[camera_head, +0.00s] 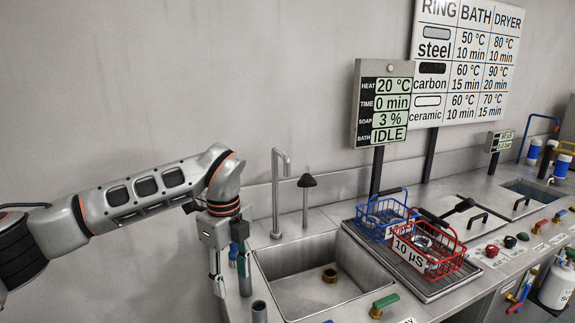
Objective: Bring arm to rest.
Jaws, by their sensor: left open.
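My left arm comes in from the left edge, and its wrist bends down beside the sink. My left gripper (230,284) points down over the counter's left end, left of the sink basin (325,285). It is open, and I see nothing held between its fingers. Part of the far side of the gripper blends with dark and blue parts behind it. My right gripper is not in view.
A tall faucet (277,190) and a black-topped post (306,190) stand behind the sink. A blue basket (387,215) and a red basket (430,255) sit on the ribbed drainboard. A display panel (384,105) reads IDLE. A green-handled valve (384,303) is at the front edge.

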